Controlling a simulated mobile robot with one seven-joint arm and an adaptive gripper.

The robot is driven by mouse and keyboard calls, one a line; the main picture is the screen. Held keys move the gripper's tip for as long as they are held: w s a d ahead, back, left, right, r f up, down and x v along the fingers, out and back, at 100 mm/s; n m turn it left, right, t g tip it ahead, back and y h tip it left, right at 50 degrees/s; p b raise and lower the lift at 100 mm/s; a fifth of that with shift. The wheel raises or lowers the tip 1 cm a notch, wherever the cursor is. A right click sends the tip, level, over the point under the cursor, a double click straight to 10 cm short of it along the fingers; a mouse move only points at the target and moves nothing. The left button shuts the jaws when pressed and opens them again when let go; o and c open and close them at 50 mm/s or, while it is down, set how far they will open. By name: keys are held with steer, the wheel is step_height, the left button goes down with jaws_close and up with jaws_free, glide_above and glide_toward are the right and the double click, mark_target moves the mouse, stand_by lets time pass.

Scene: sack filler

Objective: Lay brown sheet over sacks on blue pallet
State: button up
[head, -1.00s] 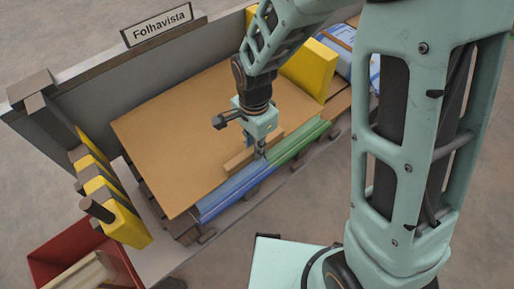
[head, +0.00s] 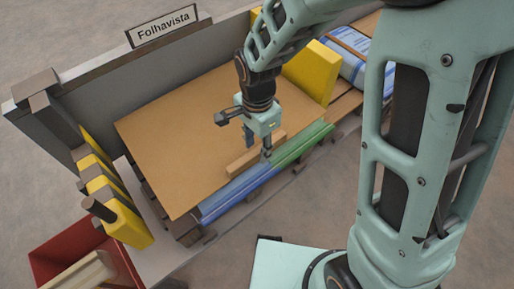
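The brown sheet (head: 185,130) lies as a broad flat panel over a stack, with a wooden bar (head: 243,163) on its near edge. Below that edge show a blue sack side (head: 235,192) and a green sack side (head: 300,147). The rest of the stack is hidden under the sheet. My gripper (head: 258,147) points down at the bar, its fingers spread apart, one on the far side and one on the near side. Whether a finger touches the bar is unclear. The pallet is mostly hidden, and its colour cannot be told.
A grey wall with a "Folhavista" sign (head: 164,27) runs behind the sheet. Yellow blocks (head: 130,225) stand at left and a yellow panel (head: 312,72) at back right. A red bin (head: 60,255) is at lower left. A blue-white sack (head: 350,58) lies farther right.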

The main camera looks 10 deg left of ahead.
step_height(320, 180, up, 11)
steer(key=shift+f, duration=0.2)
stand_by(0.4)
